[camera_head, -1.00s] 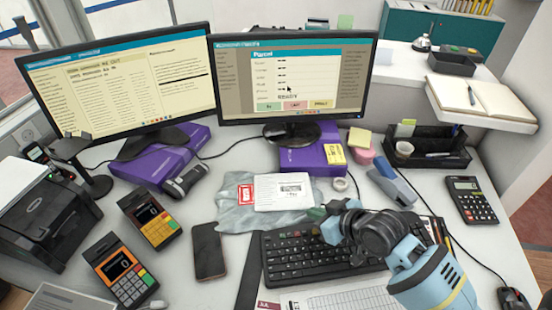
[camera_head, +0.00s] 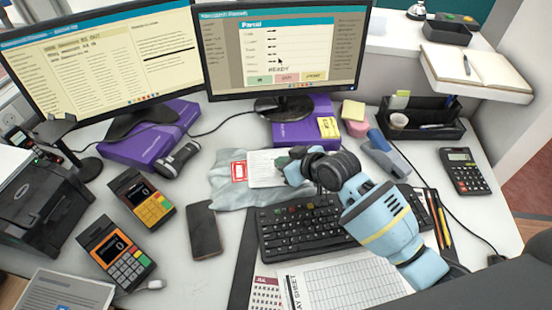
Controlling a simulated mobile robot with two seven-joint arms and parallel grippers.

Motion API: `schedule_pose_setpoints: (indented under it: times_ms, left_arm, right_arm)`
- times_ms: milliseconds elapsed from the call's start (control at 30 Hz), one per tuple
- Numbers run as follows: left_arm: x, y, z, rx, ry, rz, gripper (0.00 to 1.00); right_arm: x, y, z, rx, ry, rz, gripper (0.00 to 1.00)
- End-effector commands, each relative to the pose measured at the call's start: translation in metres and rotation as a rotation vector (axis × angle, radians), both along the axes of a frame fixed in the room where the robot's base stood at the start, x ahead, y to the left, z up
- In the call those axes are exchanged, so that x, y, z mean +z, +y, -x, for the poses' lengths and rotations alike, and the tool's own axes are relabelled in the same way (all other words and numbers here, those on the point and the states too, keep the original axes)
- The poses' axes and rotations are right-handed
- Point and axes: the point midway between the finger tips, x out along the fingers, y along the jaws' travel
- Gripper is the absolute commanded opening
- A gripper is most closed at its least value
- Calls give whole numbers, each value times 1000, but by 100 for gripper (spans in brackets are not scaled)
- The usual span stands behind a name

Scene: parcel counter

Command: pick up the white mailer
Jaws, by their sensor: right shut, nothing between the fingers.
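The mailer (camera_head: 226,192), a crumpled pale grey-white bag with a white label and a red sticker, lies flat on the desk between the right monitor and the keyboard. My right gripper (camera_head: 284,161) reaches in from the lower right. It is shut and empty, over the right part of the mailer's label, and hides some of it. I cannot tell whether the fingertips touch the mailer. My left gripper is not in view.
The keyboard (camera_head: 285,235) lies in front of the mailer, and a phone (camera_head: 204,229) lies at its lower left. Purple boxes (camera_head: 300,134) stand behind. A stapler (camera_head: 385,157) and black organiser (camera_head: 425,122) are to the right. Card terminals (camera_head: 116,252) stand at left.

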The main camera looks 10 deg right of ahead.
Motion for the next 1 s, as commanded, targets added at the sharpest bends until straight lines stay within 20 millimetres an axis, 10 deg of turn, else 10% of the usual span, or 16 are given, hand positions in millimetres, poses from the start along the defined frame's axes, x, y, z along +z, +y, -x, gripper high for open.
schedule_pose_setpoints:
  times_ms: [233, 1000]
  left_arm:
    - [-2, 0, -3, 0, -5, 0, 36]
    - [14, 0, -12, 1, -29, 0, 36]
  right_arm:
    - [-1, 17, -29, -1, 0, -1, 0]
    - [-18, 5, -7, 0, 11, 5, 0]
